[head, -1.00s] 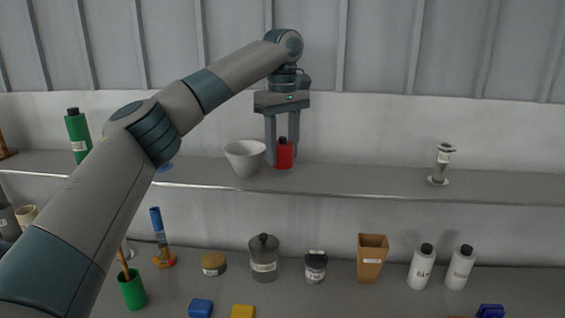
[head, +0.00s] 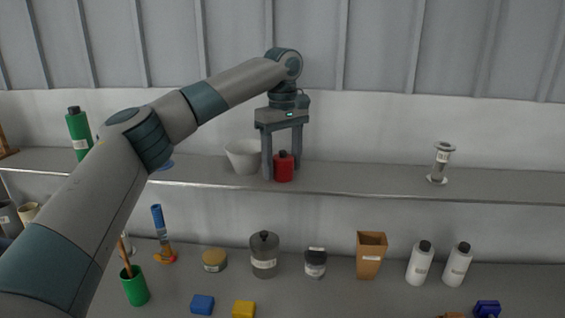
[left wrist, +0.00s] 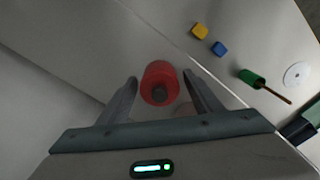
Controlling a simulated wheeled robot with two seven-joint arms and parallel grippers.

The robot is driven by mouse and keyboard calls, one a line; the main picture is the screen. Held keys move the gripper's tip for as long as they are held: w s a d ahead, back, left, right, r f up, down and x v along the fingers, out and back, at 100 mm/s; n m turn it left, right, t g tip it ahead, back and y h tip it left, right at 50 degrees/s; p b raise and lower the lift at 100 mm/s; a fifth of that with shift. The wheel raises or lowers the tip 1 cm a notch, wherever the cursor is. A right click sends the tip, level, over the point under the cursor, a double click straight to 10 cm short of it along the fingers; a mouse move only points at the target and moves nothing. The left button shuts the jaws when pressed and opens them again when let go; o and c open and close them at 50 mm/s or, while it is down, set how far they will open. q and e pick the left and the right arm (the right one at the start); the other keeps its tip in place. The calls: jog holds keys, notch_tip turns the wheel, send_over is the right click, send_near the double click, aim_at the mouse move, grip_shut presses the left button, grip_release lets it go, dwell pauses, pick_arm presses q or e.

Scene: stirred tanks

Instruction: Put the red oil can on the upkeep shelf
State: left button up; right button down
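The red oil can (head: 283,168) stands upright on the long grey shelf (head: 350,180), near its front edge and right of the white bowl. No label marks the shelf as the upkeep shelf. My left gripper (head: 282,160) reaches down around the can, one finger on each side. In the left wrist view the can (left wrist: 160,78) with its dark cap sits between the fingertips (left wrist: 160,80), with a narrow gap at each side. The left gripper looks open. My right gripper is not in view.
The white bowl (head: 243,157) is close to the left finger. A green bottle (head: 79,133) stands far left, and a grey spool-shaped piece (head: 440,165) stands right. The shelf between can and spool is clear. Jars, bottles and blocks sit on the bench below.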

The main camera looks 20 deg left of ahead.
aim_at(283, 151)
pick_arm(q)
jog(key=shift+r, duration=0.15)
jog(key=shift+r+b, duration=0.3)
jog(key=shift+r, duration=0.2)
notch_tip(283, 151, up, 4)
jog(key=shift+d+f+b, duration=0.1)
jog(key=shift+b, duration=0.6)
notch_tip(283, 151, up, 6)
jog(key=shift+f, duration=0.1)
jog(key=shift+r, duration=0.75)
